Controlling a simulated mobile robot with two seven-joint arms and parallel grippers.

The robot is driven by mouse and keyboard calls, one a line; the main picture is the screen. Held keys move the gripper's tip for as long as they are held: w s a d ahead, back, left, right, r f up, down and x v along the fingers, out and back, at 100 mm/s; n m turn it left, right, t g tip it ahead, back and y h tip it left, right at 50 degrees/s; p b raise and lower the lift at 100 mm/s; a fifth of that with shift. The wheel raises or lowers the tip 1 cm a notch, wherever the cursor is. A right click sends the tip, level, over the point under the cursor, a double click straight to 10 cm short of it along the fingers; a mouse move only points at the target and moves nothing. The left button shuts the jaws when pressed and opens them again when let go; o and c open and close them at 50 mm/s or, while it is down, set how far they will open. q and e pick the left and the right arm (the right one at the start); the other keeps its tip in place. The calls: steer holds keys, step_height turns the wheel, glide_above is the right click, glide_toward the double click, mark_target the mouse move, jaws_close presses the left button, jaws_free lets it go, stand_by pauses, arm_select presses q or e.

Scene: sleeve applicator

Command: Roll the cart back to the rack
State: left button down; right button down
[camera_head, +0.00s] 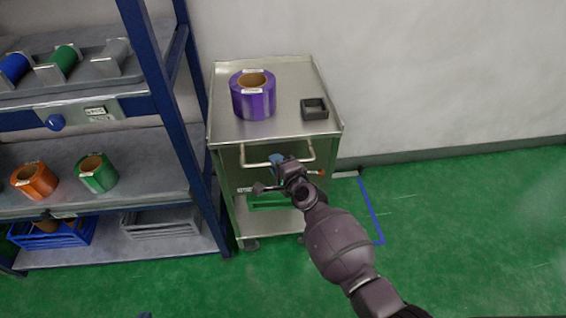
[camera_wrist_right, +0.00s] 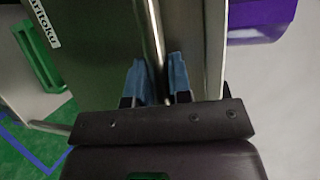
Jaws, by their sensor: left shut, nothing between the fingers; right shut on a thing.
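The steel cart (camera_head: 232,163) stands just right of the blue-framed rack (camera_head: 158,85), against the wall. My right gripper (camera_head: 277,161) is shut on the cart's front handle (camera_head: 305,158). In the right wrist view its blue fingers (camera_wrist_right: 160,82) sit on both sides of the handle bar (camera_wrist_right: 152,35). My left gripper (camera_head: 145,315) shows only as a small tip at the bottom edge, away from the cart; it is shut and empty. Most of it is out of frame.
A purple roll (camera_head: 253,103) and a dark square holder (camera_head: 314,110) stand on the cart top. The rack holds rolls and crates (camera_head: 160,223). Blue floor tape (camera_head: 371,207) lies right of the cart. The green floor (camera_head: 470,220) at the right is clear.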

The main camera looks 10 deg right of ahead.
steer(key=shift+a, duration=0.35)
steer(key=shift+s, duration=0.1)
steer(key=c, duration=1.4)
jaws_free()
steer(key=o, duration=0.3)
steer(key=shift+a, duration=0.15)
steer(key=shift+d, duration=0.2)
steer(key=p+v, duration=0.2)
steer(key=v, duration=0.8)
steer(key=shift+s+r, duration=0.2)
steer(key=shift+s, duration=0.1)
